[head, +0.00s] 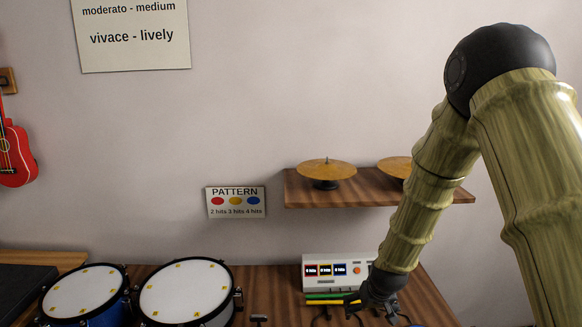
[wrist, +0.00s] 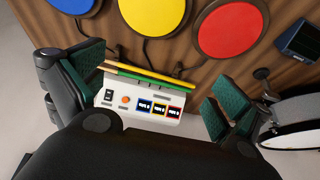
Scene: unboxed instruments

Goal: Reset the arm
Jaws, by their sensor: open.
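My bamboo-patterned arm comes down from the right in the head view. My gripper (head: 372,304) is low over the table, in front of the white control box (head: 341,268). In the wrist view my gripper (wrist: 155,86) is open, with green-padded fingers wide apart and nothing held between them. The white box (wrist: 146,103) shows between the fingers with an orange button and small coloured displays. A yellow stick (wrist: 150,77) and a green stick (wrist: 148,84) lie along its edge. In the head view my gripper hides part of the sticks.
Blue (wrist: 74,3), yellow (wrist: 152,14) and red (wrist: 230,28) round pads lie on the wooden table, with cables. Two drums (head: 185,291) (head: 83,290) stand at left. A wall shelf (head: 300,190) with cymbals (head: 326,169) is beside my arm. A pattern sign (head: 236,201) hangs left of it.

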